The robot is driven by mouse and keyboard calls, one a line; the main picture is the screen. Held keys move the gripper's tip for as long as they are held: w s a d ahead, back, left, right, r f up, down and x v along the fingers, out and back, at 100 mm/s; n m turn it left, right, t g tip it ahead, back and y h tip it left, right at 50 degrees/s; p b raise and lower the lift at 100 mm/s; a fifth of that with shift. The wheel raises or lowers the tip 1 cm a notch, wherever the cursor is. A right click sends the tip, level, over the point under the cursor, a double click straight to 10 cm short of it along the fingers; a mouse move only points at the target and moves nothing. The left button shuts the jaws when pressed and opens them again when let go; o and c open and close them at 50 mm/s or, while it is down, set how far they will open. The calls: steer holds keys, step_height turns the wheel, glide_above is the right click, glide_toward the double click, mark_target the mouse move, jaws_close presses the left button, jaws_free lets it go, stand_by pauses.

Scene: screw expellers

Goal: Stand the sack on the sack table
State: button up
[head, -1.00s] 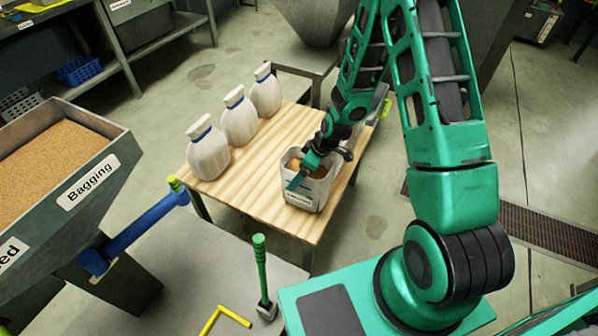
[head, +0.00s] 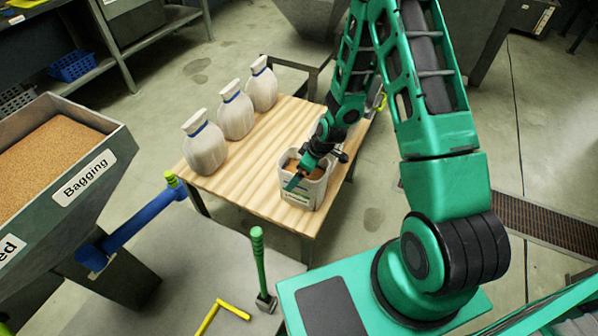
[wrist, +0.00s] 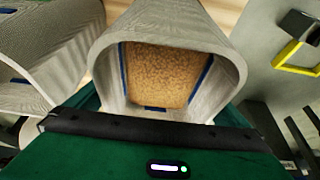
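The open white sack (head: 310,192), filled with brown grain, looks upright on the wooden sack table (head: 255,190), near its front right edge. Whether its base fully touches the wood is hard to tell. My gripper (head: 302,176) is at the sack, with one green finger across its near side. In the wrist view the sack's wide mouth (wrist: 215,50) opens toward the camera, showing grain and a blue band inside. Green fingers lie close against both sides of the sack, so the gripper appears shut on it. The fingertips are hidden below the rim.
Several closed white sacks with blue ties (head: 236,115) stand in a row along the table's left side. Bare wood separates them from the open sack. The grain-filled Bagging hopper (head: 90,180) is at left. A green-handled tool (head: 258,265) stands on the grey surface in front.

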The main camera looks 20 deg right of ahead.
steer(key=shift+r, duration=0.15)
steer(key=v, duration=1.2)
steer(key=s+d+r+m+g+h, duration=0.1)
steer(key=s+d+r+m+h, duration=0.15)
steer(key=s+d+r, duration=0.45)
steer(key=s+d+r+m+g+h, duration=0.1)
steer(key=s+d+r+m, duration=0.35)
steer(key=r, duration=0.45)
steer(key=s+d+r+m, duration=0.1)
steer(key=s+r+m, duration=0.3)
steer(key=s, duration=0.5)
steer(key=s+d+r+m+g, duration=0.1)
steer(key=s+r+m, duration=0.3)
steer(key=s, duration=0.5)
step_height(320, 180, up, 2)
steer(key=shift+d+r, duration=0.15)
steer(key=shift+d, duration=0.6)
steer(key=shift+y, duration=0.25)
